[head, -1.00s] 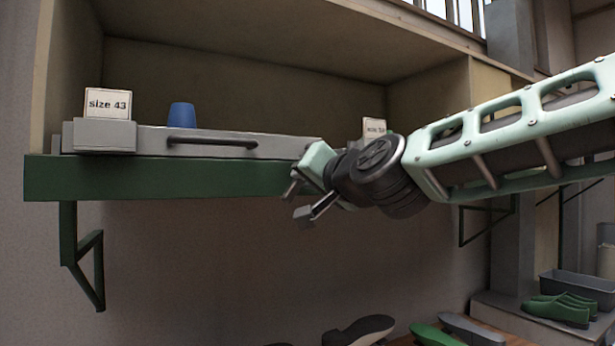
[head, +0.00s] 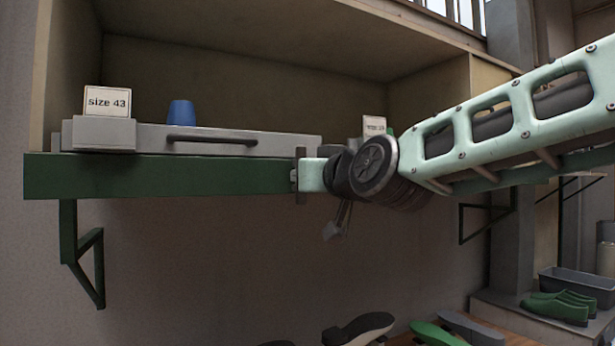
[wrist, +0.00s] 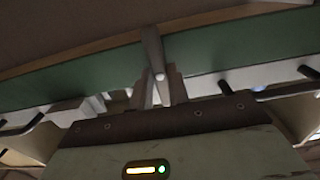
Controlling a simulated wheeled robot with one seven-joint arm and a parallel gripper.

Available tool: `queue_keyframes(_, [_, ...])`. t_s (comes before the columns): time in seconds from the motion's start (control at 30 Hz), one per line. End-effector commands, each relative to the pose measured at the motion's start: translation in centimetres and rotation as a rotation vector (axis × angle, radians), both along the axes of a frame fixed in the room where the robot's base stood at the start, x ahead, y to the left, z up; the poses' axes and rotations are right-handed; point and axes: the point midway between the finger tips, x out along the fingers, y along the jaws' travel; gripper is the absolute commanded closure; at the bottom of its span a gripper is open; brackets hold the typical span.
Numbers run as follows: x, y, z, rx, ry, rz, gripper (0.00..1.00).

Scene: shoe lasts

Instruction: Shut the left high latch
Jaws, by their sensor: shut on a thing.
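My gripper (head: 298,178) is at the right part of the front of the green shelf beam (head: 160,175) in the head view. A thin dark upright bar (head: 300,155) stands at its tip, seemingly the latch. In the wrist view, my gripper (wrist: 160,95) is shut on a narrow grey-brown bar (wrist: 151,45) with a rounded end, which crosses the green beam (wrist: 225,50). The fingers hide part of this bar, and I cannot tell how far the latch is turned.
A grey drawer (head: 280,145) with a dark handle (head: 212,139) sits on the beam. A grey block (head: 104,135) with a "size 43" card (head: 107,101) and a blue cup (head: 181,113) are at left. Below the beam is free room.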

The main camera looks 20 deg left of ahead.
Motion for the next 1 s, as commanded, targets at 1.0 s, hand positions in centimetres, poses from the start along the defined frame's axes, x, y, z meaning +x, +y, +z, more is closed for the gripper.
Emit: queue_keyframes(1.0, [-0.71, -0.94, -0.14, -0.008, -0.012, -0.001, 0.61])
